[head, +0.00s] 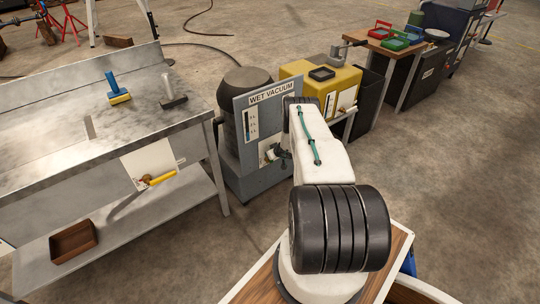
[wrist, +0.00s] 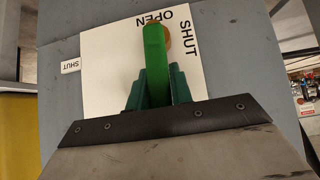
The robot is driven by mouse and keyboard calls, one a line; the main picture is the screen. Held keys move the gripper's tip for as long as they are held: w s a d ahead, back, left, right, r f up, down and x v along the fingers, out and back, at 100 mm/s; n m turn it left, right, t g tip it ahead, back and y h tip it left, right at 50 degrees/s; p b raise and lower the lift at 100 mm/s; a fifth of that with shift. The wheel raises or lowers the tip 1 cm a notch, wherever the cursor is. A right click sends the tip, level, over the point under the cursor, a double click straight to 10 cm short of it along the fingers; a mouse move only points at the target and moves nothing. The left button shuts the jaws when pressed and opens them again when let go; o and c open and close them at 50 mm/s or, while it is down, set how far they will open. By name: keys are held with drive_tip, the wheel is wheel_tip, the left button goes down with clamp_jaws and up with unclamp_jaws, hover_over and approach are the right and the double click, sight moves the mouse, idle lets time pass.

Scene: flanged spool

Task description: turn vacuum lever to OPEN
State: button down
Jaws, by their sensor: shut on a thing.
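The wet vacuum (head: 243,125) stands beyond my arm in the head view, with a grey panel and a WET VACUUM sign. In the wrist view, its green lever (wrist: 155,60) sits before a white plate (wrist: 104,70) marked OPEN at the top and SHUT at the upper right. A brownish pivot shows behind the lever's upper end. My gripper (wrist: 157,90) is shut on the lever, with a dark green finger on each side. The lever's lower end is hidden by my gripper. A small tag (wrist: 70,66) reading SHUT is left of the plate. In the head view, my arm partly covers the panel.
A yellow machine (head: 325,85) stands behind the vacuum. Open concrete floor lies to the right.

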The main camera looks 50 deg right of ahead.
drive_tip(key=shift+s+a+f, duration=0.1)
drive_tip(key=shift+s+f, duration=0.1)
drive_tip(key=c, duration=1.3)
unclamp_jaws()
drive_tip(key=shift+w+a, duration=0.1)
drive_tip(key=shift+w, duration=0.1)
drive_tip(key=shift+r, duration=0.15)
drive_tip(key=shift+s+r, duration=0.15)
drive_tip(key=shift+r, duration=0.05)
drive_tip(key=v, duration=0.7)
drive_tip(key=shift+s, duration=0.15)
